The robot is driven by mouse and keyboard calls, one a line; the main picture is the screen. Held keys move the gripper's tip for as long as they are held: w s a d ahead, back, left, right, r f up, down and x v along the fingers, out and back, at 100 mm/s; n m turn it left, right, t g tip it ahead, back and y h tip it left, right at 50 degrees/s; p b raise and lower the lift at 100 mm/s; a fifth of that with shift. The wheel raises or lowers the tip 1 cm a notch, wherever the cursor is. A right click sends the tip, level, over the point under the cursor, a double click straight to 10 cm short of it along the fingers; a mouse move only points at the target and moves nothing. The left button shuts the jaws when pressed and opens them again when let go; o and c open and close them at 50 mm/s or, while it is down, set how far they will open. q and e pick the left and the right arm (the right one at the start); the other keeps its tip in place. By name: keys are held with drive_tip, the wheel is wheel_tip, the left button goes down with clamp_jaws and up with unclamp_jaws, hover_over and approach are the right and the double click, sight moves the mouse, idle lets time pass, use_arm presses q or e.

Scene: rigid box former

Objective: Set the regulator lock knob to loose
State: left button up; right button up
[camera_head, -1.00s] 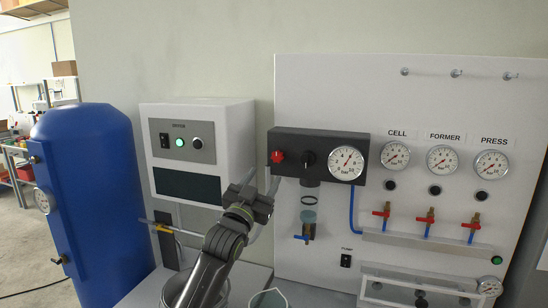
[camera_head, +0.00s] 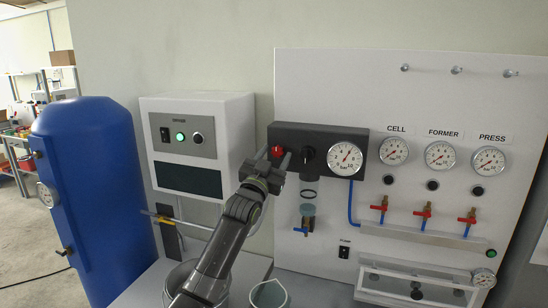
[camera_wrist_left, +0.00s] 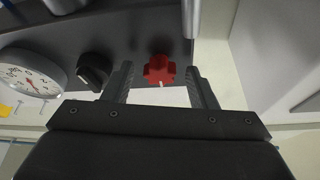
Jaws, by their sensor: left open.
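A red lobed knob (camera_head: 277,150) sits at the left end of the dark regulator block (camera_head: 330,137). A black knob (camera_head: 308,156) is beside it, between the red knob and the large round gauge (camera_head: 344,158). No label shows which is the lock knob. My left gripper (camera_head: 272,160) is open in front of the red knob. In the left wrist view the red knob (camera_wrist_left: 159,70) lies between the two open fingers (camera_wrist_left: 160,84), with gaps on both sides. The black knob (camera_wrist_left: 93,70) is outside the fingers there. My right gripper is out of view.
A white dryer box (camera_head: 228,130) stands left of the block, close to my left arm. A blue tank (camera_head: 90,190) is further left. A clear filter bowl (camera_head: 307,210) hangs below the block. Red-handled valves (camera_head: 422,209) and gauges are on the panel at right.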

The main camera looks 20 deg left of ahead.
use_arm(q)
drive_tip(key=c, duration=1)
